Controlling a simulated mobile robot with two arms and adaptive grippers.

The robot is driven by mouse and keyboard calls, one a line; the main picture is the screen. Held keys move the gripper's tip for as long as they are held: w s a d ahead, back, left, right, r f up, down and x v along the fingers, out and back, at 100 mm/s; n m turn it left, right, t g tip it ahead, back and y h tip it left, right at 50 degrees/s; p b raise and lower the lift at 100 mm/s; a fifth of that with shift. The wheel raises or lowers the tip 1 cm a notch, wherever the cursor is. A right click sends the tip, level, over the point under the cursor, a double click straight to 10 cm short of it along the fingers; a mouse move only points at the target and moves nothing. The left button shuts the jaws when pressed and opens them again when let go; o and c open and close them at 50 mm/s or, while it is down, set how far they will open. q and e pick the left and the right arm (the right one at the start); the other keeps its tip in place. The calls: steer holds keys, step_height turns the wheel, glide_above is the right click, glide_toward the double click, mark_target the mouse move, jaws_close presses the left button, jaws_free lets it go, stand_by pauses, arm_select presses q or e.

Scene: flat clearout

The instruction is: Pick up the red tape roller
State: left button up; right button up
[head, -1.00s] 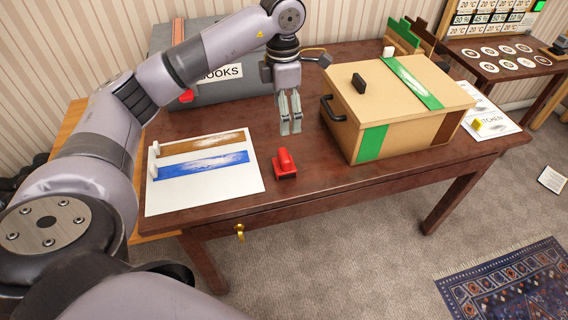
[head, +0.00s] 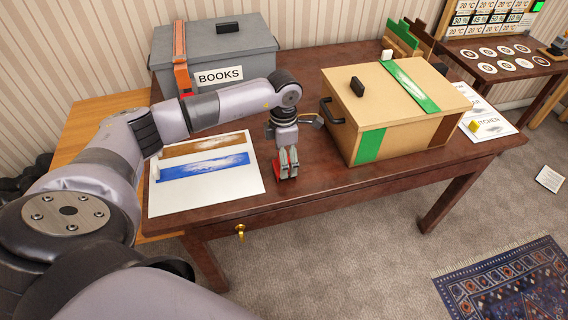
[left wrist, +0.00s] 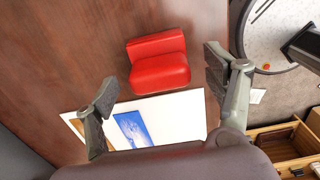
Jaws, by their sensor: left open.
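The red tape roller (left wrist: 158,66) lies on the dark wooden table. In the left wrist view it sits between the two spread fingers of my left gripper (left wrist: 158,86), with a gap on each side. In the head view my left gripper (head: 288,164) is low over the roller (head: 279,169), pointing down, and its fingers hide much of it. My left gripper is open and holds nothing. My right gripper is not in view.
A white board with brown and blue strips (head: 210,195) lies left of the roller. A tan box with green tape (head: 390,110) stands close on the right. A grey BOOKS box (head: 240,50) stands behind. The table's front edge is near.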

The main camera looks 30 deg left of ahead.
arm_select(q)
steer(key=shift+f, duration=1.2)
steer(key=c, duration=0.5)
steer(key=shift+r, duration=0.1)
steer(key=c, duration=0.8)
step_height(320, 180, up, 20)
steer(key=shift+b, duration=0.95)
